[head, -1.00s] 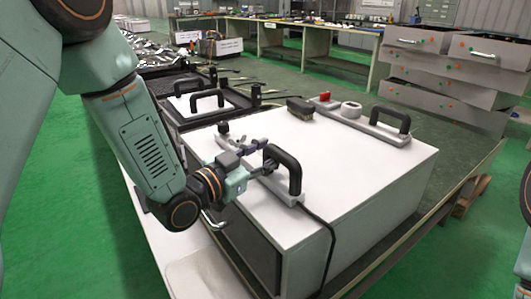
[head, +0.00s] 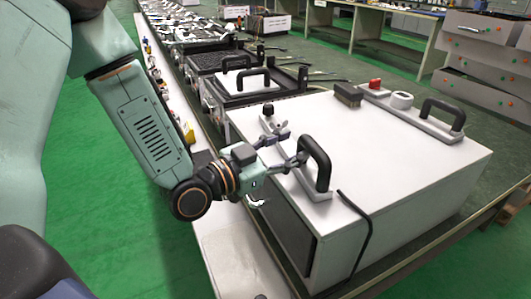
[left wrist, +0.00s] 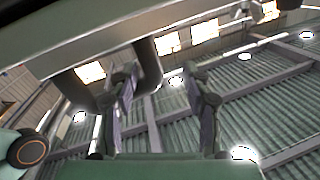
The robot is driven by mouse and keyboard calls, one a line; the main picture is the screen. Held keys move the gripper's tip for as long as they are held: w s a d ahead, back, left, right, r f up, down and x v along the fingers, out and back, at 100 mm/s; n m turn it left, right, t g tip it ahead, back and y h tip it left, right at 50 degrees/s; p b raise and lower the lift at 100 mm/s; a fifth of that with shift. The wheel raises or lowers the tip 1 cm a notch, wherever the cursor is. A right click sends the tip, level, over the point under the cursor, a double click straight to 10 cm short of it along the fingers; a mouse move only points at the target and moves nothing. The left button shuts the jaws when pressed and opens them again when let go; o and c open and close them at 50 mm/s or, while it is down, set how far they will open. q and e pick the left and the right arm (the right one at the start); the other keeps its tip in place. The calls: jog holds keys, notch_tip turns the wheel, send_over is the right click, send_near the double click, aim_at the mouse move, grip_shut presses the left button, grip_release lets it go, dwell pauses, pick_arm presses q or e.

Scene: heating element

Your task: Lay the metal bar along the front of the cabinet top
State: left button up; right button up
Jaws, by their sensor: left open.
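The metal bar (head: 312,186) is a light grey strip with an upright black loop handle (head: 317,163) near its close end and a dark knob at its far end. It lies along the left, open-sided edge of the white cabinet's top (head: 385,165); I cannot tell whether it touches the surface all along. My left gripper (head: 293,149) is open at the bar, its fingers pointing right, close to the handle. In the left wrist view its two fingers (left wrist: 164,100) are spread, with the black handle (left wrist: 150,62) beside and behind the left one. My right gripper is out of view.
A second bar (head: 400,113) with a black handle lies along the cabinet top's back edge. A dark block (head: 348,95) stands by it. A black cable (head: 366,232) hangs over the near side. Black trays (head: 265,90) stand behind left. The top's middle is clear.

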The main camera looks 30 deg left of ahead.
pick_arm(q)
jog(key=shift+p+v, duration=1.5)
jog(key=shift+v, duration=1.45)
jog(key=shift+s+f, duration=0.1)
